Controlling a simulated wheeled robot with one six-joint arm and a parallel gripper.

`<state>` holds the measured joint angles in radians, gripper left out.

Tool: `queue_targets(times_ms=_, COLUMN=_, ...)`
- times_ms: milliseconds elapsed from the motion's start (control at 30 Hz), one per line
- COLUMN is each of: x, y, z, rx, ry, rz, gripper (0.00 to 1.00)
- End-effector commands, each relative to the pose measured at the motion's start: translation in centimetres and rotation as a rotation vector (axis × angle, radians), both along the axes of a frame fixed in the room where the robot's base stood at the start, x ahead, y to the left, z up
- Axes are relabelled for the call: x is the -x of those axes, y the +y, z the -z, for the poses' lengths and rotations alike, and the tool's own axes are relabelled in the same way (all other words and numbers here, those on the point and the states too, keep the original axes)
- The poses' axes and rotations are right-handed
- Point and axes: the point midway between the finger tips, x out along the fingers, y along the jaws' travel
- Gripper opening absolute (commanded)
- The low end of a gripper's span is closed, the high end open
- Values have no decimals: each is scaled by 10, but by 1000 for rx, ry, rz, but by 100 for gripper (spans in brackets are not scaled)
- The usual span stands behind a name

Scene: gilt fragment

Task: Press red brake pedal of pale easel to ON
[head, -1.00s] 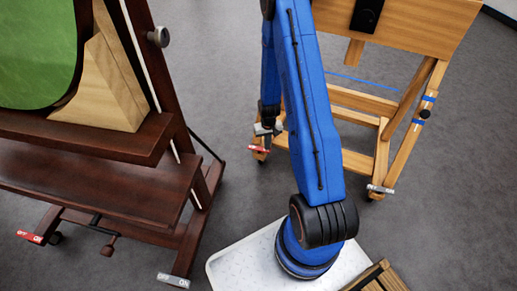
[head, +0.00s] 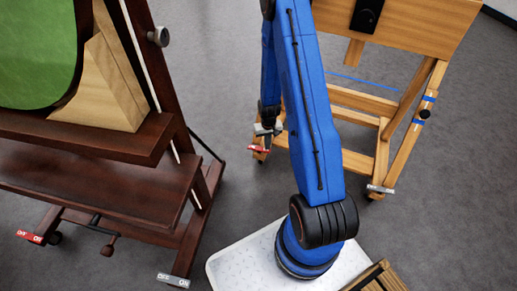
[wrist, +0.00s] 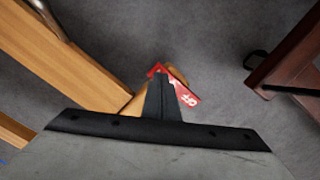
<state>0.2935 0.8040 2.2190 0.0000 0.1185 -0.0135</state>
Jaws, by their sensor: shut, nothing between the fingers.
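The pale easel (head: 400,100) stands at the back right in the head view. Its red brake pedal (head: 257,149) is low at its left foot, beside the tip of my gripper (head: 266,147). In the wrist view the red pedal (wrist: 186,94) with white lettering lies partly behind my gripper (wrist: 160,78). The lettering is too small to read surely. The gripper is shut and empty, pointing down over the pedal. I cannot tell whether the fingertips touch it. The pale wooden foot (wrist: 138,101) shows beside the pedal.
A dark easel (head: 150,190) with a green canvas stands at the left, with its own red pedal (head: 30,237) and grey pedal (head: 173,280). A grey pedal (head: 380,189) is on the pale easel's right foot. Grey floor lies open between the easels.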

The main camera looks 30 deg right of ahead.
Motion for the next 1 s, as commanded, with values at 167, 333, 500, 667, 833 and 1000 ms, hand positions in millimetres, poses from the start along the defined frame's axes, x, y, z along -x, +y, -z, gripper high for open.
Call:
queue_targets(times_ms=167, x=0, y=0, z=0, rx=0, ry=0, rz=0, gripper=0)
queue_targets(times_ms=333, x=0, y=0, z=0, rx=0, ry=0, rz=0, gripper=0)
queue_targets(times_ms=500, x=0, y=0, z=0, rx=0, ry=0, rz=0, gripper=0)
queue_targets(times_ms=667, x=0, y=0, z=2, rx=0, ry=0, rz=0, gripper=0)
queue_targets(times_ms=833, x=0, y=0, z=4, rx=0, ry=1, rz=0, gripper=0)
queue_targets(times_ms=1000, x=0, y=0, z=6, rx=0, ry=1, rz=0, gripper=0)
